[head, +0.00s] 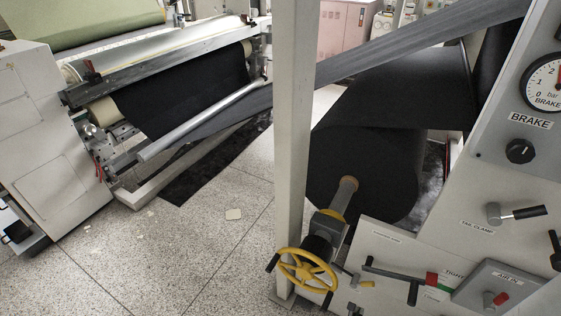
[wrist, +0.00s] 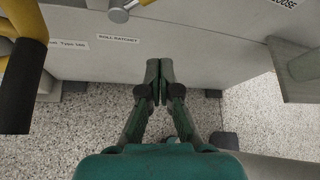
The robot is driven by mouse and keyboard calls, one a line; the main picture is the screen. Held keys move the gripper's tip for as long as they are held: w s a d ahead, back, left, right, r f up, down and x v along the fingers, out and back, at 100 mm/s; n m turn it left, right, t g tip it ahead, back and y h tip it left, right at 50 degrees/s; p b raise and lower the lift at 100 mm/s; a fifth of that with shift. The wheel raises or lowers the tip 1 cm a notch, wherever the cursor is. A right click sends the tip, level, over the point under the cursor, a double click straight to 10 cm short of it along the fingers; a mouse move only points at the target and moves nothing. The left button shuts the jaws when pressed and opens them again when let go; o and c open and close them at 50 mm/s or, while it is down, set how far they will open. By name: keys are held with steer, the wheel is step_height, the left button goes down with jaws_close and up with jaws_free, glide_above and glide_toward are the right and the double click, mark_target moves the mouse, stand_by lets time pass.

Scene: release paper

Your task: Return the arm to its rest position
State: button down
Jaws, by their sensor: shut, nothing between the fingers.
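My gripper (wrist: 159,84) shows in the wrist view, with its dark green fingers together and nothing between them. Its fingertips point at a grey machine panel (wrist: 180,50) that carries a "ROLL-RATCHET" label (wrist: 118,38). I cannot tell whether the tips touch the panel or stand a little apart from it. The arm and gripper do not show in the head view.
In the head view, a yellow handwheel (head: 307,271) and a roll of black material (head: 365,170) stand beside a pale post (head: 293,120). A tail clamp handle (head: 517,213) and brake knob (head: 520,151) are at right. Speckled floor (head: 190,250) is open at lower left.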

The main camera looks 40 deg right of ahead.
steer(key=s+a+r+m+t+y, duration=0.3)
steer(key=a+r+m, duration=0.15)
steer(key=a, duration=0.55)
steer(key=s+a+r+m+t+y, duration=0.35)
steer(key=a+m, duration=0.25)
steer(key=a, duration=0.4)
steer(key=s+a+r+m+t+y, duration=0.1)
steer(key=s+a+r+m+t, duration=0.1)
steer(key=r, duration=0.7)
steer(key=s+a+r+m+t+y, duration=0.1)
steer(key=s+a+r+m+y, duration=0.1)
steer(key=a+r+m, duration=0.2)
steer(key=s+a+r+m+t+y, duration=0.2)
steer(key=r+m, duration=0.6)
steer(key=r, duration=0.8)
steer(key=shift+a+r+t, duration=0.25)
steer(key=shift+a+t, duration=0.1)
steer(key=shift+a, duration=0.15)
